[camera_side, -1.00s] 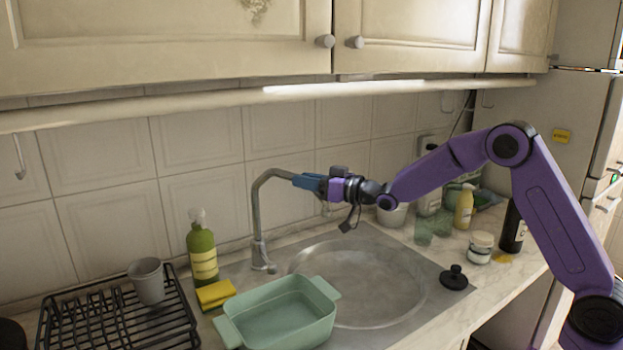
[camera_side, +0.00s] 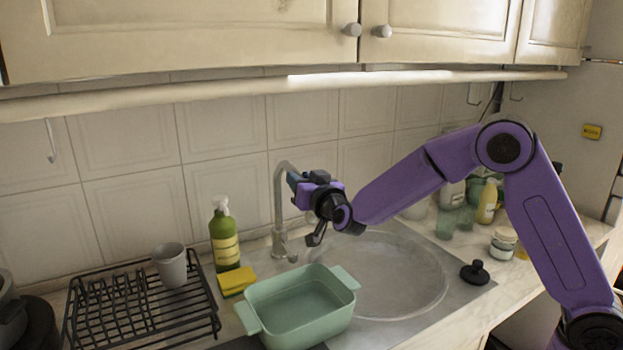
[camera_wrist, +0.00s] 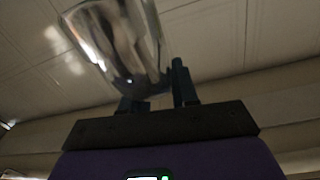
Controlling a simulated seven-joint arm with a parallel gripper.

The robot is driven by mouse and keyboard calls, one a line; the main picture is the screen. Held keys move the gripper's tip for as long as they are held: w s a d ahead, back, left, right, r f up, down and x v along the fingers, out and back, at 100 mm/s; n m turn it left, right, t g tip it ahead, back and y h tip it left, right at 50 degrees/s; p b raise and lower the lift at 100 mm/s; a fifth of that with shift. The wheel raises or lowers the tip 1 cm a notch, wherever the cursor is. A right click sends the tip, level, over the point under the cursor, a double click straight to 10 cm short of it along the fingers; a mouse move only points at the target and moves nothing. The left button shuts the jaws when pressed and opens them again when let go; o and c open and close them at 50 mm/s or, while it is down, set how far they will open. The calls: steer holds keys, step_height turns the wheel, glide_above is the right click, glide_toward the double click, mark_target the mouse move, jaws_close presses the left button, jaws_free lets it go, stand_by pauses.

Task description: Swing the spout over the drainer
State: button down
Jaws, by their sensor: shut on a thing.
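The metal spout (camera_side: 279,205) rises from the faucet base behind the sink, and its bent upper end points toward the camera. My gripper (camera_side: 293,180) is shut on the spout's outer end, with its blue fingers around it. In the wrist view the shiny spout (camera_wrist: 120,45) runs down between the two dark fingers (camera_wrist: 156,93); their exact contact is dark. The drainer (camera_side: 120,303), a black wire rack, stands on the counter at the left, well apart from the spout. A grey cup (camera_side: 170,267) stands on its back right part.
A green dish (camera_side: 301,321) sits at the sink's (camera_side: 400,275) left edge. A green bottle (camera_side: 224,238) and yellow sponge (camera_side: 236,281) stand between faucet and drainer. A black plug (camera_side: 475,273) and several jars and bottles are at the right. Cupboards hang above.

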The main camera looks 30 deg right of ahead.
steer(key=a+h, duration=0.1)
steer(key=m+h, duration=0.1)
steer(key=a+m+h, duration=0.1)
steer(key=shift+w+a+r, duration=0.15)
steer(key=shift+w+a, duration=0.1)
steer(key=shift+a, duration=0.2)
steer(key=c, duration=1)
jaws_free()
steer(key=shift+a, duration=0.1)
steer(key=shift+o, duration=0.2)
steer(key=shift+s, duration=0.1)
steer(key=v, duration=1.7)
steer(key=shift+r, duration=0.3)
